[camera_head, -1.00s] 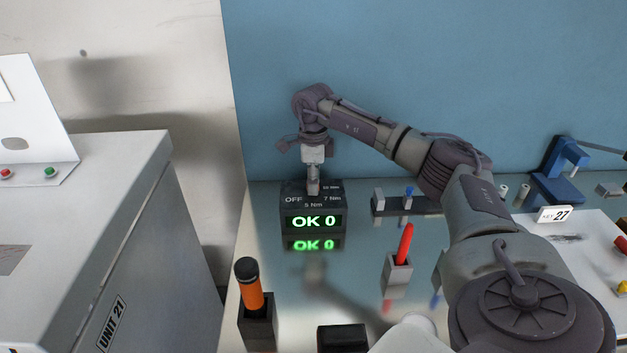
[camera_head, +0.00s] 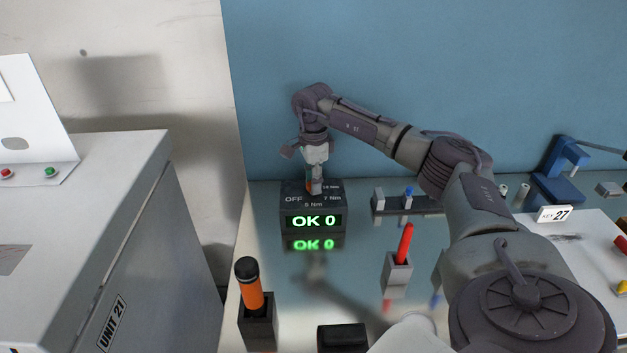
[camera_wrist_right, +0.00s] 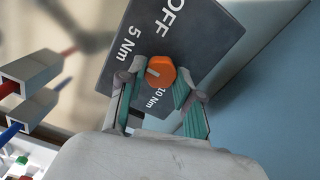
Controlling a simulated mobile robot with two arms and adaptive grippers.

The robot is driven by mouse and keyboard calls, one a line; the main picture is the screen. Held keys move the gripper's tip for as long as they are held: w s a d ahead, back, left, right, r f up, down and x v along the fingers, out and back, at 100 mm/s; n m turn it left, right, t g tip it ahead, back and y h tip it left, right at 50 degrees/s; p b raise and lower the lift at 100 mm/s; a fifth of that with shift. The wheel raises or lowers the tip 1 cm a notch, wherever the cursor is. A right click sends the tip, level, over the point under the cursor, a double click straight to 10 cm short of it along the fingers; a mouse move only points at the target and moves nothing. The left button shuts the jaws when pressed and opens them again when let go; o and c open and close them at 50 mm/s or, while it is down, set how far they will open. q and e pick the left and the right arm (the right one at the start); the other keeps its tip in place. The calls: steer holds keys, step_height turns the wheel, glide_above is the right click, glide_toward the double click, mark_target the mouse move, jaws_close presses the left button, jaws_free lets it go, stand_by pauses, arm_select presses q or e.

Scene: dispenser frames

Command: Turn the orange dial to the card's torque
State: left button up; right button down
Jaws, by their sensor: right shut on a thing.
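The orange dial (camera_wrist_right: 162,70) sits on the top face of a dark box (camera_head: 293,190) lettered OFF, 5 Nm, 7 Nm and 10 Nm. The box's green display (camera_head: 313,221) reads OK 0. My right gripper (camera_head: 315,183) comes down onto the dial from above. In the right wrist view its fingers (camera_wrist_right: 160,86) are shut on the dial, one on each side. A pale mark on the dial lies towards the left there; its exact setting is unclear. A white card (camera_head: 554,214) at the right shows 27; no torque is readable on it. My left gripper is out of view.
An orange-handled tool (camera_head: 249,285) stands in a dark holder at the front left. A red tool (camera_head: 404,243) stands in a grey block. A dark rack (camera_head: 425,206) and a blue stand (camera_head: 560,175) are to the right. A cabinet marked UNIT 21 (camera_head: 112,323) is left.

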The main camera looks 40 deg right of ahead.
steer(key=shift+r, duration=0.1)
steer(key=c, duration=0.8)
jaws_free()
step_height(320, 180, up, 12)
